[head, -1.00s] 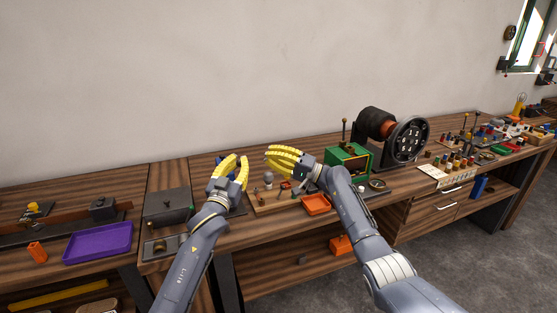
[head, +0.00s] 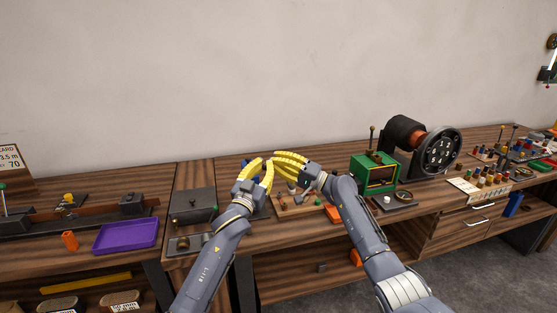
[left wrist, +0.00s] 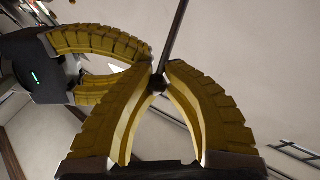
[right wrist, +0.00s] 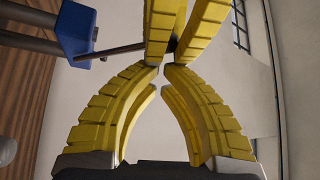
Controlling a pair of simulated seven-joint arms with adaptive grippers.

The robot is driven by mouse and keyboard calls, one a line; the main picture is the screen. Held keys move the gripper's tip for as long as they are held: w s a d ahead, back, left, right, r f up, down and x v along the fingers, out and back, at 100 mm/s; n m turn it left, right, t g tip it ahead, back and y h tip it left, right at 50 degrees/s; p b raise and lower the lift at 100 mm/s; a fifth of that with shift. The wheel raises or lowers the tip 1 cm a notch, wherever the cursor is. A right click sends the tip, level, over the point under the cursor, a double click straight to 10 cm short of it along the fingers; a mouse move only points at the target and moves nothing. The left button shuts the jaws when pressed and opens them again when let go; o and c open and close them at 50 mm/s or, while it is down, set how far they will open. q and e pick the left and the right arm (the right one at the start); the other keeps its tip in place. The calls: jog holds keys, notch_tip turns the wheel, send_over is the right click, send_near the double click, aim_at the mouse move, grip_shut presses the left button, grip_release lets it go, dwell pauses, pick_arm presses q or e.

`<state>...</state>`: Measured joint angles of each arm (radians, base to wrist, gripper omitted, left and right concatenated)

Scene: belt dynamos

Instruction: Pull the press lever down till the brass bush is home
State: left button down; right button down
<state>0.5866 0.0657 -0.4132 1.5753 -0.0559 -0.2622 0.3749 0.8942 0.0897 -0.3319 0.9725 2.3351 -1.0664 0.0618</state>
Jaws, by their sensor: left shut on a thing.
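My left gripper (head: 268,171) is shut on the press lever; in the left wrist view the dark lever rod (left wrist: 176,38) runs down between its fingertips. In the right wrist view the lever (right wrist: 115,50) reaches from the blue press part (right wrist: 77,32) to my left fingers. My right gripper (head: 276,160) has its fingertips together, right beside my left fingertips and the lever's end. I see nothing clearly between its tips. In the head view the press is mostly hidden behind my grippers, with only a bit of blue showing. I cannot make out the brass bush.
A green box machine (head: 375,172) and a black dynamo (head: 440,150) stand to the right. A wooden board (head: 300,208) with small parts lies beneath my right gripper. A dark box (head: 193,205) and a purple tray (head: 126,236) are to the left.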

pick_arm(q)
jog(key=shift+s+d+r, duration=0.15)
jog(key=shift+d+r, duration=0.05)
jog(key=shift+d, duration=0.1)
